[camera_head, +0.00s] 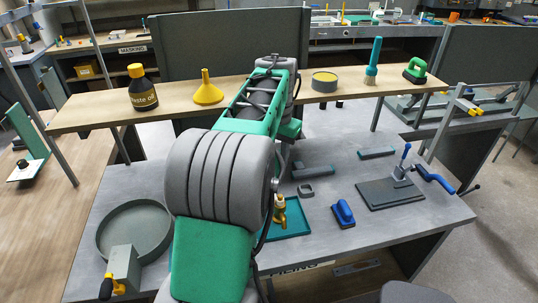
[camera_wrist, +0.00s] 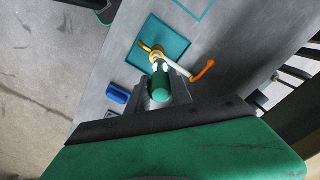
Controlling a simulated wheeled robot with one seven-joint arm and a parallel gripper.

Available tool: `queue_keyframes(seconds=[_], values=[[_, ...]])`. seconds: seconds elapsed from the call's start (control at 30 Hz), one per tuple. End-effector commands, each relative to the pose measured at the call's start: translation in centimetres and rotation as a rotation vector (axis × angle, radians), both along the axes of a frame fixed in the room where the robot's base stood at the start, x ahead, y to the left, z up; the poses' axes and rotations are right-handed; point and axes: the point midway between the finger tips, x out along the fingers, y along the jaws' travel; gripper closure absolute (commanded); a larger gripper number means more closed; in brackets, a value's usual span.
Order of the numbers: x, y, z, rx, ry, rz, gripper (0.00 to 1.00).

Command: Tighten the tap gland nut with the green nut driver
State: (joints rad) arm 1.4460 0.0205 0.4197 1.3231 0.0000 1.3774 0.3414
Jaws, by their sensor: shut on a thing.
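In the wrist view my gripper (camera_wrist: 161,88) is shut on the green nut driver (camera_wrist: 160,92), whose rounded green handle sits between the fingers. The driver points away from the camera towards the brass tap (camera_wrist: 150,50), which stands on a teal tray (camera_wrist: 176,42). A pale lever with an orange end (camera_wrist: 203,70) reaches right from the tap area. The driver's tip overlaps the tap in this view; I cannot tell whether it sits on the gland nut. In the head view the tap (camera_head: 280,210) shows on the tray (camera_head: 296,231), beside my arm, which hides the gripper and driver.
A blue-handled block (camera_head: 343,213) lies right of the tray, and a grey plate with a blue-levered clamp (camera_head: 392,193) lies farther right. A round grey pan (camera_head: 103,240) is at left. A wooden shelf (camera_head: 112,110) behind holds a bottle, funnel, tin and brush.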

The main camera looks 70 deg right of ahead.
Motion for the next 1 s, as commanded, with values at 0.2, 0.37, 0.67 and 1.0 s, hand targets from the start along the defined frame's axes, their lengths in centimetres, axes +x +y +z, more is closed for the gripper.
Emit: queue_keyframes(seconds=[0.2,0.37,0.67,1.0], values=[[-1.5,-0.4,0.1,0.001,0.0,-0.04,1.0],[-1.5,-0.3,0.1,0.0,0.0,-0.04,1.0],[-1.3,0.0,-2.4,0.002,0.001,-0.035,1.0],[-1.2,0.0,-4.5,0.0,0.0,-0.033,1.0]])
